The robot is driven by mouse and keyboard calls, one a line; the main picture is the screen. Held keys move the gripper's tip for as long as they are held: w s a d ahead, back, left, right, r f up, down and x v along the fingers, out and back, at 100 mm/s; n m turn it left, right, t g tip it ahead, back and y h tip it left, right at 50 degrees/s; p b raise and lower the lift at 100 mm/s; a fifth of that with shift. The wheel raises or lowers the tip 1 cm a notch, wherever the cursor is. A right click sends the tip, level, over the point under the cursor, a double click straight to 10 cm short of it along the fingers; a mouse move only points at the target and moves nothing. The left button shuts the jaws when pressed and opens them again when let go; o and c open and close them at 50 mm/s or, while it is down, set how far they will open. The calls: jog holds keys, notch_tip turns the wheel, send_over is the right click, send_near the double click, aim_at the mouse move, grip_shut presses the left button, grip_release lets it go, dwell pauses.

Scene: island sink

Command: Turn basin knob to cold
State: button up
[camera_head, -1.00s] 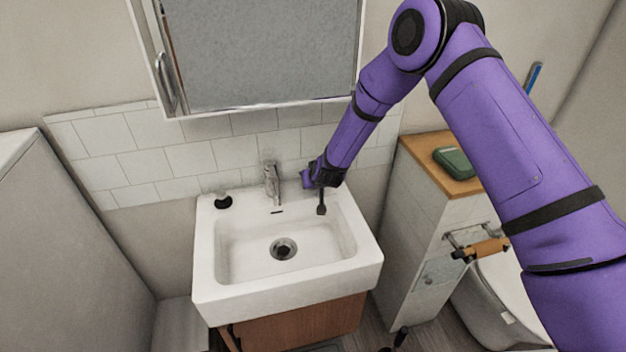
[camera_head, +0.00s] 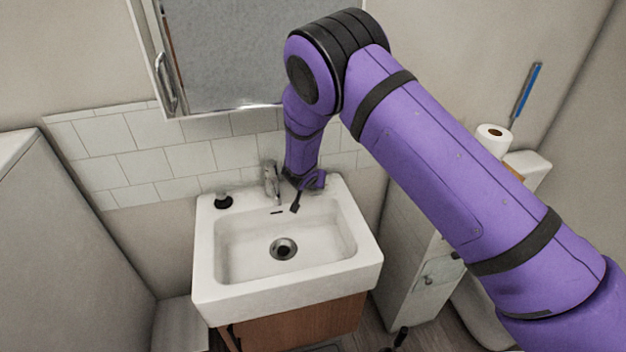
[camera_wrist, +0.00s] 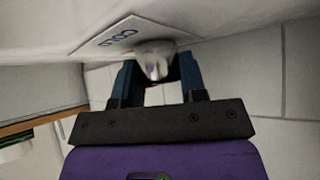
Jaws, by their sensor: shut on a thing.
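The basin faucet (camera_head: 271,184) is a chrome fitting at the back edge of the white sink (camera_head: 205,275), in the head view. In the wrist view, its rounded grey metal knob (camera_wrist: 153,55) sits between the two blue fingers of my gripper (camera_wrist: 158,76). My gripper is shut on the knob. In the head view my wrist is beside the faucet's right side, and my fingertips are largely hidden.
A mirrored cabinet (camera_head: 215,55) hangs above, close to my arm. A white cabinet (camera_head: 400,260) stands to the right, partly behind my arm. The basin's inside is clear.

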jog(key=shift+m+h, duration=0.3)
jog(key=shift+m, duration=0.1)
dwell(0.3)
jog(key=o, duration=0.9)
jog(key=v, duration=0.7)
jog(key=shift+s+r, duration=0.2)
jog(key=shift+a, duration=0.1)
